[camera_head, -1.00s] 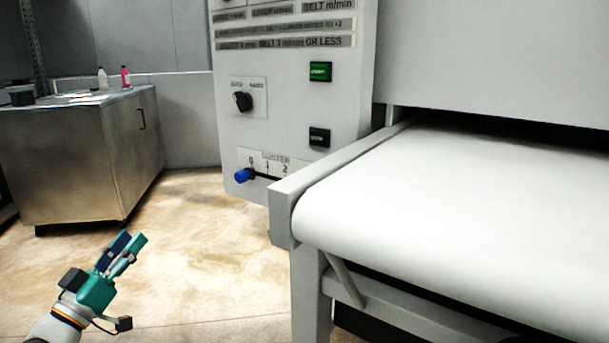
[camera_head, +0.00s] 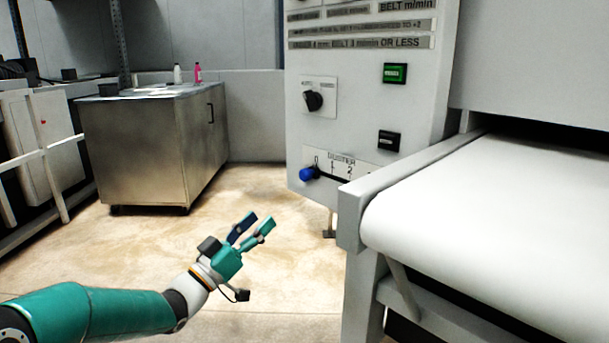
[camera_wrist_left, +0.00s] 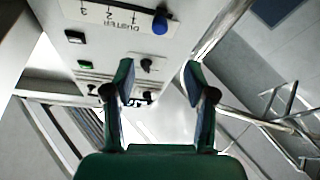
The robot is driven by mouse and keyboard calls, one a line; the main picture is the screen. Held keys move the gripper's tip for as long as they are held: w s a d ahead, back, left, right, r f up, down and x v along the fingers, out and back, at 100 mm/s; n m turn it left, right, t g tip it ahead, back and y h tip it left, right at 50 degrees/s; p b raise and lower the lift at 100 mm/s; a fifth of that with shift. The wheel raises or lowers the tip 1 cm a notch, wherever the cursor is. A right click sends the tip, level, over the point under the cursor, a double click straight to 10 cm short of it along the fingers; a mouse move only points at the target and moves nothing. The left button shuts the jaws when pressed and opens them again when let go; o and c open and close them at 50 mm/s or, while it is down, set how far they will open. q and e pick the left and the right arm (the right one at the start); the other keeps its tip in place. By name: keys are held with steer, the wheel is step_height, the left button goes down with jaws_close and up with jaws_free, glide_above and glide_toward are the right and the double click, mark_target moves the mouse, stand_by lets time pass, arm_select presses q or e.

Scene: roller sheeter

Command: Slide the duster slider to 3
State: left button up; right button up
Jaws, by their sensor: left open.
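The duster slider's blue knob (camera_head: 309,173) stands at the 0 end of its scale, low on the grey control panel (camera_head: 345,115). The 0, 1 and 2 marks show in the head view; the scale's right end is hidden behind the conveyor frame. My left gripper (camera_head: 262,223) is open and empty, below and left of the knob and apart from it. In the left wrist view the blue knob (camera_wrist_left: 160,23) shows upside down at the top, beyond the open fingers (camera_wrist_left: 160,78), with the DUSTER label beside it. My right gripper is not in view.
The white conveyor belt (camera_head: 480,195) and its grey side rail (camera_head: 400,180) stand right of the slider, close to it. A dark rotary knob (camera_head: 313,100), a green button (camera_head: 395,73) and a black button (camera_head: 388,140) sit above. A metal cabinet (camera_head: 150,150) stands at the left; floor between is clear.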

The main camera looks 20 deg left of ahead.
mark_target(302, 178)
arm_select(q)
steer(key=x, duration=1.6)
steer(key=shift+w+r+b, duration=0.1)
steer(key=shift+w+b, duration=0.25)
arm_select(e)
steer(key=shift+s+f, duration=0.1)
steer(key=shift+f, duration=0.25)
